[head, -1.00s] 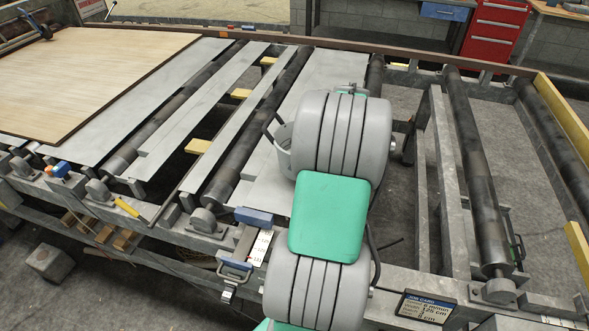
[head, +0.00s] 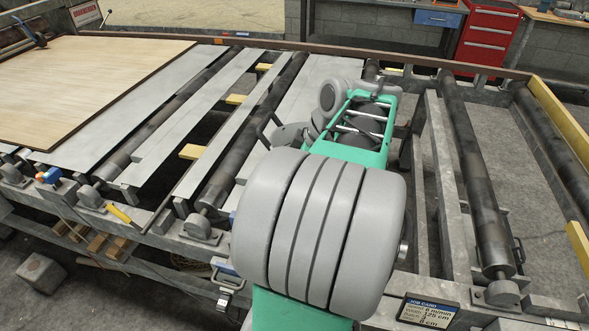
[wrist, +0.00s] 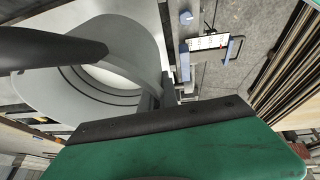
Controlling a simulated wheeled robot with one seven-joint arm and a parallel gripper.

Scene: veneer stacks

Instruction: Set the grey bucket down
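The grey bucket (head: 291,134) is beside the far end of my arm in the head view, over the roller frame and mostly hidden by the arm. It looks tilted there. Whether the bucket touches the surface below cannot be seen.
A pale veneer sheet (head: 90,85) lies at the left on the roller frame. Grey slats, dark rollers and open gaps run across the middle. A flat grey panel (head: 318,82) lies beyond the bucket. A job card (head: 429,312) is at the front rail.

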